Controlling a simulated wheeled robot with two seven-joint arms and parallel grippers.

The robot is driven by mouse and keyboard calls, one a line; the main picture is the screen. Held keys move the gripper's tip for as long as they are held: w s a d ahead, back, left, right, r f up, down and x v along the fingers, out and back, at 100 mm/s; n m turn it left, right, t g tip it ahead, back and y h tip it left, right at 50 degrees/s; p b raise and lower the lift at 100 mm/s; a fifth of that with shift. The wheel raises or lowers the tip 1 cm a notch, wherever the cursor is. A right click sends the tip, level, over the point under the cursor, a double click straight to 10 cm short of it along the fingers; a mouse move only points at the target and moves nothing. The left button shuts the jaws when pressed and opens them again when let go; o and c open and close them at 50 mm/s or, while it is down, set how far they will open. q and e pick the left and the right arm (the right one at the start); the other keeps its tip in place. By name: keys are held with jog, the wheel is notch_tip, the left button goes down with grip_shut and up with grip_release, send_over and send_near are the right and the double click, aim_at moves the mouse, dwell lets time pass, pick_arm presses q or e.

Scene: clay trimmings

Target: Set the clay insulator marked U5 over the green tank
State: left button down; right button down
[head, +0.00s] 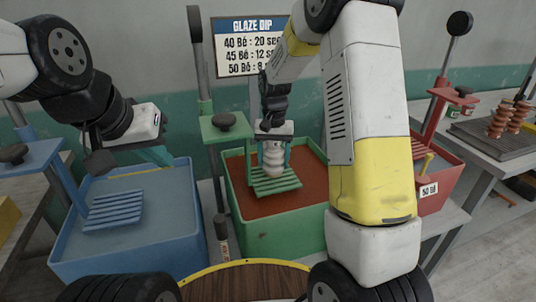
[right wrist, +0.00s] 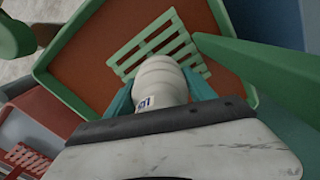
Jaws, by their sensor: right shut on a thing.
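My right gripper (head: 272,150) is shut on a pale, ribbed clay insulator (head: 273,160), held upright over the green tank (head: 285,233). The insulator also shows in the right wrist view (right wrist: 160,78), between teal fingers, with a small blue-and-white label whose marking I cannot read for sure. Below it is a green slatted rack (head: 278,182) above the tank's brown-red glaze. I cannot tell whether the insulator's lower end touches the slats. My left gripper (head: 152,155) hangs over the back of the blue tank; its finger opening is unclear.
A blue tank (head: 130,240) with a slatted rack stands left, and a red tank (head: 445,190) tagged 50 Bé stands right. A glaze dip sign (head: 250,45) hangs behind. Brown ribbed insulators (head: 508,117) stand on the right table. The green tank's post (head: 196,60) rises close left of my right gripper.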

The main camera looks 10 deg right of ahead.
jog(key=shift+f, duration=0.8)
jog(key=shift+c, duration=1.6)
grip_release()
jog(key=shift+f, duration=0.15)
